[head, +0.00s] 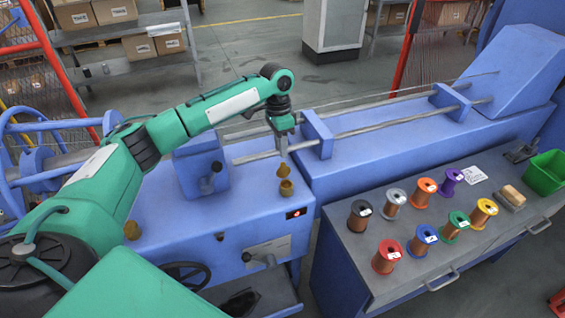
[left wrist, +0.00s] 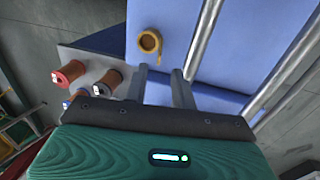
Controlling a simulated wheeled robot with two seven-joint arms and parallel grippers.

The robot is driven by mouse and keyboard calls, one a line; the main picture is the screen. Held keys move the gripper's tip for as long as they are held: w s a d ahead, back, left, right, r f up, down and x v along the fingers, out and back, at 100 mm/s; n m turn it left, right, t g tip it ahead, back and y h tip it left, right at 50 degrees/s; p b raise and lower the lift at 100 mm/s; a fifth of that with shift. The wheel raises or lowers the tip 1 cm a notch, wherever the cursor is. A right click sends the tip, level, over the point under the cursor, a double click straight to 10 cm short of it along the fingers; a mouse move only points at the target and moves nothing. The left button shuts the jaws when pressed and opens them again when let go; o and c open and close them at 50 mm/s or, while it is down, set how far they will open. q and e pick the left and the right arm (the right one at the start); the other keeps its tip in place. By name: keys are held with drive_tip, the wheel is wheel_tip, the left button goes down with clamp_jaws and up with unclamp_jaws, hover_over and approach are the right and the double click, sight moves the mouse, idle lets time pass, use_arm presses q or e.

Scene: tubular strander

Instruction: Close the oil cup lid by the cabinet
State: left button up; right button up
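A brass oil cup (head: 286,187) stands on the blue machine bed, near its right end beside the spool cabinet (head: 345,262). Its lid (head: 283,170) is raised, tilted up above the cup. In the left wrist view the oil cup (left wrist: 149,43) shows as a round brass ring beyond the fingertips. My left gripper (head: 283,153) points down just above and behind the lid, apparently apart from it. In the left wrist view its two fingers (left wrist: 159,80) are apart with nothing between them. My right gripper is not in view.
A second brass cup (head: 132,231) sits at the bed's left. Metal rods (head: 375,122) run behind the oil cup, between blue blocks (head: 318,135). Several wire spools (head: 418,242) and a green bin (head: 546,172) stand on the cabinet. A handwheel (head: 186,275) is at the front.

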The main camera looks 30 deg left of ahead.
sight(283, 164)
use_arm(q)
drive_tip(key=f, duration=0.4)
drive_tip(key=d+f, duration=0.1)
drive_tip(key=f, duration=0.1)
drive_tip(key=shift+s+f+p, duration=0.3)
drive_tip(key=shift+s+f, duration=0.05)
drive_tip(key=shift+s, duration=0.05)
clamp_jaws()
